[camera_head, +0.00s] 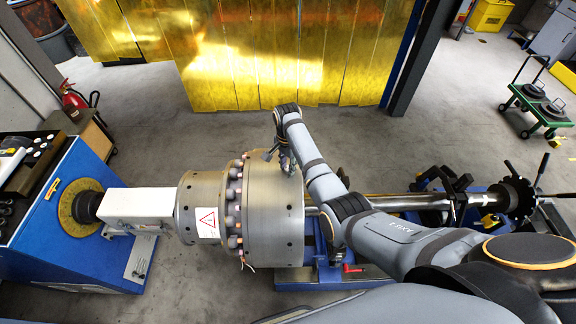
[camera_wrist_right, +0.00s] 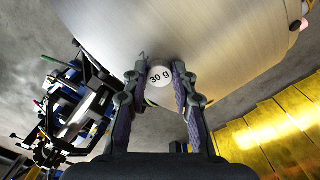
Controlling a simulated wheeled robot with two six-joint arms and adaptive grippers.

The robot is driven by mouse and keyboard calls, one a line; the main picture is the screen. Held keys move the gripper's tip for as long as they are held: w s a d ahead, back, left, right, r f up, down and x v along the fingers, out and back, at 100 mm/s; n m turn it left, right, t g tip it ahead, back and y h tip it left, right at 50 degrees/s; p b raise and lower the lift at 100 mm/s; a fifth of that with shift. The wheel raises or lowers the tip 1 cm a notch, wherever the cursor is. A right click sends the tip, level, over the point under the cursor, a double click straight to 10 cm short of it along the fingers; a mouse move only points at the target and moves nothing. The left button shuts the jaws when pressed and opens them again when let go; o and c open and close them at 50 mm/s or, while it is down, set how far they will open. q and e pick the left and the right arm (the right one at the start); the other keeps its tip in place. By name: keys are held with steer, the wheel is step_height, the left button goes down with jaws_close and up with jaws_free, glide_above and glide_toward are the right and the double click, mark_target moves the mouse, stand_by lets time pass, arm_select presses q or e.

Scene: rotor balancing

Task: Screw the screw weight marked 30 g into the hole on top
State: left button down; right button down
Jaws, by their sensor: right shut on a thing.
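The screw weight marked 30 g (camera_wrist_right: 160,76) is a small round piece with a pale face, its label turned to the wrist camera. My right gripper (camera_wrist_right: 158,88) is shut on it, one finger on each side. In the head view my right gripper (camera_head: 286,160) is at the upper side of the large metal rotor (camera_head: 275,215). In the right wrist view the rotor (camera_wrist_right: 200,35) lies just behind the weight. I cannot tell whether the weight touches the rotor or sits in a hole. The hole on top is not visible. My left gripper is not in view.
A row of bolts (camera_head: 233,207) rings the rotor's left part. A white drive housing (camera_head: 140,206) and blue machine (camera_head: 75,225) stand left. The shaft (camera_head: 410,201) runs right. A yellow curtain (camera_head: 250,55) hangs behind, with bare floor before it.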

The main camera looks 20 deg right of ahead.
mark_target(287, 168)
steer(key=m, duration=0.6)
steer(key=shift+f, duration=0.1)
steer(key=c, duration=1)
jaws_free()
steer(key=shift+c, duration=0.7)
steer(key=shift+w, duration=0.1)
steer(key=shift+r, duration=3.05)
